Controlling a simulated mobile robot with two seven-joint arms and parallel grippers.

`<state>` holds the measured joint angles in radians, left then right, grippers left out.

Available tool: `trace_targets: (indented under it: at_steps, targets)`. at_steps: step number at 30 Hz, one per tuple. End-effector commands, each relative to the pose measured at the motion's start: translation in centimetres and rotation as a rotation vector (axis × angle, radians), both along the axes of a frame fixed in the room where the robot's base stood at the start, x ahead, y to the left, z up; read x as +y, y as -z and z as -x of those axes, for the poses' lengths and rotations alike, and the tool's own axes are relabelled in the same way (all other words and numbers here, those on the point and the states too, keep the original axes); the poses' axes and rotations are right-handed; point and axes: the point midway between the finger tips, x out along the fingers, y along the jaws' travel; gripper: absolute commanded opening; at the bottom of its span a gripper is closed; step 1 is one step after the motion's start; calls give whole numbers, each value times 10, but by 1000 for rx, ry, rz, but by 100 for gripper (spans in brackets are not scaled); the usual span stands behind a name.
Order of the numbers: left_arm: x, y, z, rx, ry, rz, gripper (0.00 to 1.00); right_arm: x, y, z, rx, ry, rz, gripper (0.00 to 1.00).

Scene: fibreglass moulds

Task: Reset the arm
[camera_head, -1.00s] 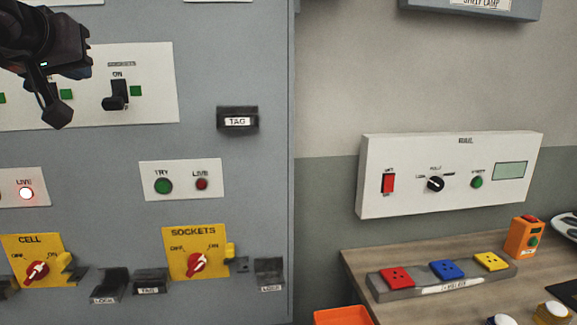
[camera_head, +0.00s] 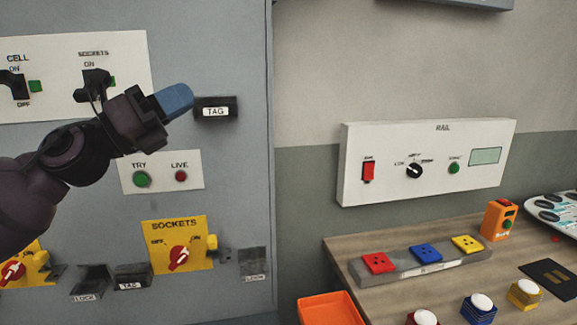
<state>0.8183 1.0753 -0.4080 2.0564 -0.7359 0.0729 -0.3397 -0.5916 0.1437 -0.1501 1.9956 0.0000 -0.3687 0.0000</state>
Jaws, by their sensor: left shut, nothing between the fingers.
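My left arm comes in from the left, and my left gripper (camera_head: 178,100) is in front of the grey cabinet (camera_head: 222,190). Its blue fingers are shut and empty, pointing right, with their tip close to the TAG holder (camera_head: 215,109) in the picture. I cannot tell whether they touch. The black SOCKETS lever (camera_head: 95,83) is just above the gripper and partly overlapped by it. The CELL lever (camera_head: 15,85) is at the left edge. The TRY and LIVE panel (camera_head: 161,188) is below the gripper. My right gripper is out of view.
Yellow SOCKETS switch plate (camera_head: 177,262) and black LOCK holder (camera_head: 91,282) sit low on the cabinet. A white wall panel (camera_head: 388,187) hangs at right. Below it, the wooden bench (camera_head: 350,248) carries coloured blocks and an orange box (camera_head: 500,219). An orange bin (camera_head: 330,308) is at the bottom.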

Motion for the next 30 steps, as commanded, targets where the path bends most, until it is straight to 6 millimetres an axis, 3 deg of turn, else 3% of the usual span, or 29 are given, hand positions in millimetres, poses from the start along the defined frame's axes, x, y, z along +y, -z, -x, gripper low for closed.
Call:
trace_targets:
  at_steps: [7,14,19,23,30]
  targets:
    - [33,105,-37,564,28,536,0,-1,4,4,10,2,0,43]
    - [64,227,-43,985,-15,966,0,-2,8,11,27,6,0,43]
    - [81,320,-24,1228,-80,1245,0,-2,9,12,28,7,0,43]
    - [90,389,4,1372,-142,1431,0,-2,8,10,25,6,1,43]
    - [101,497,78,1544,-264,1724,0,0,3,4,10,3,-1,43]
